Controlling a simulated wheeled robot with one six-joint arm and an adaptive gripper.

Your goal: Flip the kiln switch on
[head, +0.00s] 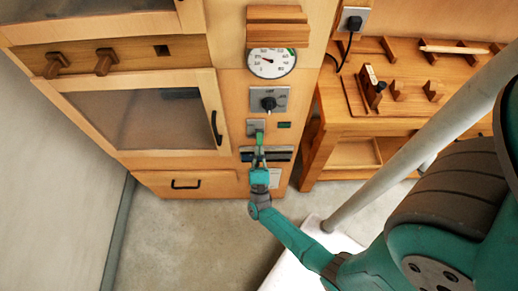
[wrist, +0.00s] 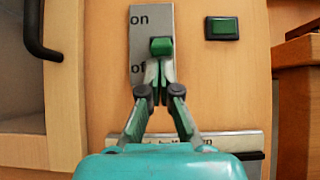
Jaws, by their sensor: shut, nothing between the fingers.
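The kiln switch is a green lever (wrist: 161,46) on a grey metal plate (wrist: 140,40) marked "on" at the top and "of…" below, the rest hidden by my fingers. In the wrist view the lever's end shows between the two marks; I cannot tell its exact setting. In the head view the switch plate (head: 256,124) is on the wooden kiln panel, below a round knob. My gripper (wrist: 159,75) is shut and empty, its fingertips just under the lever's end, touching or nearly so. It also shows in the head view (head: 260,150).
A dark green indicator (wrist: 222,28) is right of the switch. Above it are a black knob (head: 268,103) and a dial gauge (head: 272,63). A kiln door with a black handle (head: 217,128) is at left. A wooden workbench (head: 340,125) stands at right.

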